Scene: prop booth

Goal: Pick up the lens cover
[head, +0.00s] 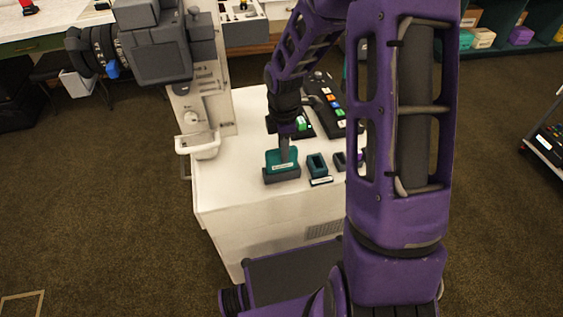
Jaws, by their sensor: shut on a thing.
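My gripper (285,152) points down at a dark, teal-lined holder (282,178) with a small pale label, on the white counter. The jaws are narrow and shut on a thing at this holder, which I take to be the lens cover.
A second teal holder (317,165) stands just right, with a darker one (340,160) beyond it, partly behind my arm. A button panel (330,100) lies behind. A large camera (150,48) on a pale stand (199,105) rises at the left. The counter's front left is clear.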

